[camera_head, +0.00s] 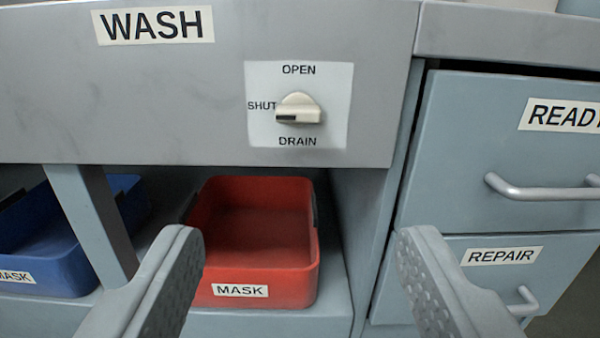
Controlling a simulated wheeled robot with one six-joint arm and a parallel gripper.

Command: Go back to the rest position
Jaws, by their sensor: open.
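My gripper (300,245) is open and empty, its two grey fingers spread wide at the bottom of the view. It points at the front of a grey wash unit (200,120) labelled WASH. A cream knob (298,108) sits on a white plate marked OPEN, SHUT and DRAIN, above and between the fingertips. The knob's dark-marked end points left, toward SHUT. Nothing is seen touching the fingers.
A red bin (270,287) labelled MASK stands on the shelf below the panel. A blue bin (60,262), also labelled MASK, is left of a post (97,225). At right are the drawers READY (460,135), label partly cut off, and REPAIR (480,285), with bar handles.

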